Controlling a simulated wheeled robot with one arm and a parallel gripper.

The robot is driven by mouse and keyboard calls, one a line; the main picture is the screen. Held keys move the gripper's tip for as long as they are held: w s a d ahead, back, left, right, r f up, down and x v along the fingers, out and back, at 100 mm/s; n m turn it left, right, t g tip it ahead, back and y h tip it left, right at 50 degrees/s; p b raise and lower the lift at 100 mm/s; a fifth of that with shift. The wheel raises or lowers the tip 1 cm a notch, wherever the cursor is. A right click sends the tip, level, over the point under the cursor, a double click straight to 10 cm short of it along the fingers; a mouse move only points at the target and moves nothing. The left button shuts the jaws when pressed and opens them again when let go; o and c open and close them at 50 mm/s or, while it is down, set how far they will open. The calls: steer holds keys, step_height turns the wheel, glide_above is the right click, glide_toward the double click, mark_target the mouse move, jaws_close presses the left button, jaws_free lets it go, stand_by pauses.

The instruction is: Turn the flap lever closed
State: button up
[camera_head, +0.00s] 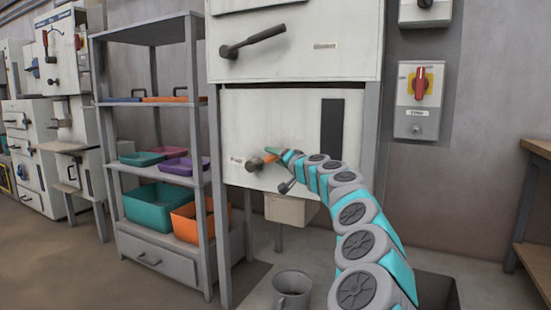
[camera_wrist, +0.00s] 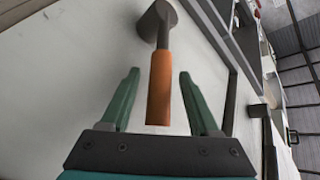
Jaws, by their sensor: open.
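The flap lever, with a grey hub and an orange grip, sits on the lower white panel; its hub (camera_head: 253,164) shows in the head view beside a small label. In the wrist view its orange grip (camera_wrist: 160,88) points down the picture between my fingers, with the grey hub above. My gripper (camera_wrist: 158,75) is open, with one green finger on each side of the grip and a gap on both sides. In the head view my gripper (camera_head: 275,154) is at the lever, and my arm reaches in from the lower right.
A black lever (camera_head: 253,42) is on the upper panel. A dark vertical strip (camera_head: 332,127) is right of the flap lever. A grey shelf (camera_head: 196,130) with coloured bins stands left. A red rotary switch (camera_head: 421,83) is on the right wall. A grey bucket (camera_head: 292,290) stands below.

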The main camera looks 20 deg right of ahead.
jaws_close()
stand_by(0.6)
stand_by(0.9)
